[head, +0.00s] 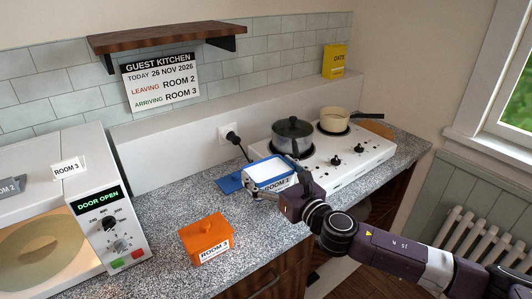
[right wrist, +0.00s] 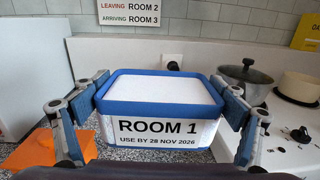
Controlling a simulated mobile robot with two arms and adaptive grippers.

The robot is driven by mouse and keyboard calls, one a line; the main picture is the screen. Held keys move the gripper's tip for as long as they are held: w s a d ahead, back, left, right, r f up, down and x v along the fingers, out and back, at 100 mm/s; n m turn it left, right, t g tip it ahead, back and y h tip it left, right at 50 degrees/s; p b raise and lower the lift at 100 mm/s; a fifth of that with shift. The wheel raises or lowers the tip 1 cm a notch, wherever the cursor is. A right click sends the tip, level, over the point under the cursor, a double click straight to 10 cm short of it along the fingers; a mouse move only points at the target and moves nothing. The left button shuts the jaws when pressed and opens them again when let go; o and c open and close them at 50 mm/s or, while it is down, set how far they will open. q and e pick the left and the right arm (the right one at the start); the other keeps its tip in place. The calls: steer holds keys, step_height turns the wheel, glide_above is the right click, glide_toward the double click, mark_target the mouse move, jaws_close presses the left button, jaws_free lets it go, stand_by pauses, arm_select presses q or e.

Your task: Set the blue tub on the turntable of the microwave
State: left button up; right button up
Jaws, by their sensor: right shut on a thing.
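The blue tub (head: 268,170) has a blue rim, a white top and a label reading ROOM 1, use by 28 Nov 2026. In the right wrist view the tub (right wrist: 158,108) is upright between the two fingers of my right gripper (right wrist: 165,105). In the head view my right gripper (head: 272,190) is shut on the tub, by the stove's left end. I cannot tell whether the tub touches the counter. The microwave (head: 95,180) stands at the left, its display reading DOOR OPEN. My left gripper is out of view.
An orange tub (head: 205,236) labelled ROOM 3 stands on the counter (head: 165,222) between microwave and blue tub. A flat blue item (head: 229,184) lies beside the blue tub. The stove (head: 345,160) at right holds a grey pot (head: 292,134) and a cream pan (head: 335,119).

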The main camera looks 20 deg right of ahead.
steer(key=s+a+f, duration=0.2)
steer(key=s+f, duration=0.5)
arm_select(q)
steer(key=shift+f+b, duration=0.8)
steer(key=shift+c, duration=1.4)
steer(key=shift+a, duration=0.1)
arm_select(e)
steer(key=s+d+m+h, duration=0.2)
steer(key=s+h, duration=0.3)
steer(key=s, duration=1.7)
steer(key=shift+f+m+t, duration=0.15)
steer(key=shift+m+t, duration=0.15)
steer(key=shift+m, duration=0.3)
